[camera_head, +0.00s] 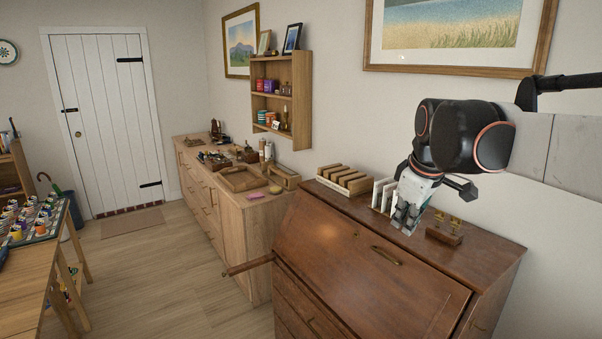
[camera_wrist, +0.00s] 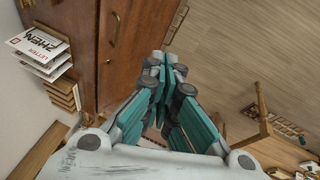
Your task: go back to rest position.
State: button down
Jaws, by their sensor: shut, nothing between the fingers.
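My gripper (camera_head: 405,222) is shut and empty. In the head view it hangs fingers down, in front of white letters, above the top of the brown bureau (camera_head: 365,262). In the wrist view its teal-sided fingers (camera_wrist: 166,66) meet at the tips with nothing between them. Beyond the fingertips there are the bureau front (camera_wrist: 85,28) and the floor. I cannot tell from the head view whether the fingertips touch the bureau.
White letters (camera_head: 382,194) stand beside a slotted wooden rack (camera_head: 345,179) on the bureau. A small wooden stand with brass pieces (camera_head: 444,231) is to the right. A wooden bar (camera_head: 248,265) sticks out leftward. The floor (camera_head: 165,265) is clear between the bureau and left table (camera_head: 30,280).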

jog(key=s+a+f+m+t+b, duration=0.1)
jog(key=s+f+m, duration=0.3)
jog(key=s+f, duration=0.5)
jog(key=s+a+f+m+t+b, duration=0.1)
jog(key=s+f+m+b, duration=0.2)
jog(key=s+f, duration=0.6)
jog(key=s+m, duration=0.1)
jog(key=s, duration=0.4)
jog(key=shift+m+t, duration=0.3)
jog(key=shift+t, duration=0.1)
